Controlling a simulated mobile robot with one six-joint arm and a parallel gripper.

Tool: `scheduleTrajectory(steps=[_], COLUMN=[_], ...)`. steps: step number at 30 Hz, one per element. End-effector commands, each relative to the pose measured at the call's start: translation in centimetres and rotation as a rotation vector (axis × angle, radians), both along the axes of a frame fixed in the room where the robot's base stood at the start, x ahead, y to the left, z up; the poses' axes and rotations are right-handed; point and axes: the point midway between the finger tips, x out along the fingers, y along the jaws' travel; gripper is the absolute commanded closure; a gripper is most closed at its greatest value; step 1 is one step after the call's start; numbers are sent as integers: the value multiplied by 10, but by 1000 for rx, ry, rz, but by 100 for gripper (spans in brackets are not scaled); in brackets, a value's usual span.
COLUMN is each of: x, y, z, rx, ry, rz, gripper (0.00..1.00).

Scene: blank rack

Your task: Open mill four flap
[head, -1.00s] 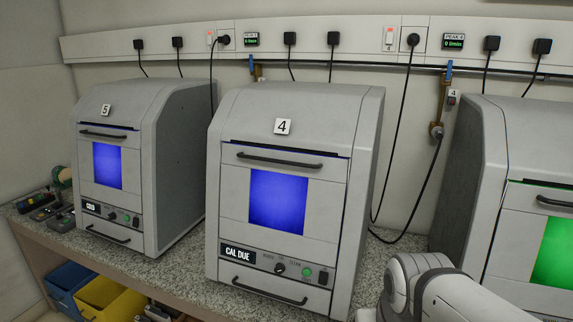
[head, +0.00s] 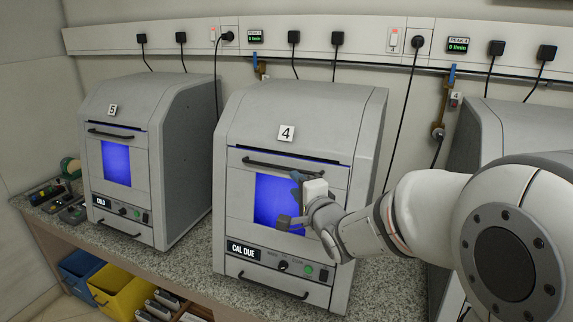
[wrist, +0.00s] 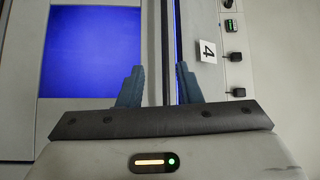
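The number four mill (head: 285,110) is a grey cabinet with a "4" label and a "CAL DUE" display. Its front flap (head: 236,185) has a blue-lit window (head: 268,190) and a dark bar handle (head: 268,166) near its top edge. The flap looks closed, with a thin blue-lit slit above it.
Mill five (head: 130,110) stands to the left, and another grey mill (head: 485,130) is partly hidden behind my arm. Blue and yellow bins (head: 110,292) sit below.

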Motion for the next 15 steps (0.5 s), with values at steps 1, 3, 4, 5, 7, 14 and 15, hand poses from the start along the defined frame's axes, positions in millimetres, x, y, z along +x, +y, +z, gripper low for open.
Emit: scheduleTrajectory(steps=[1,3,4,5,7,14,15], x=[1,4,7,9,17,48,53], y=[4,7,8,10,14,28,30], z=[3,5,5,5,6,5,5], rx=[25,43,48,49,49,47,46], ry=[-5,-9,-9,-9,-9,-8,-9], rz=[10,18,19,20,20,18,18], gripper=[68,68,68,68,68,68,68])
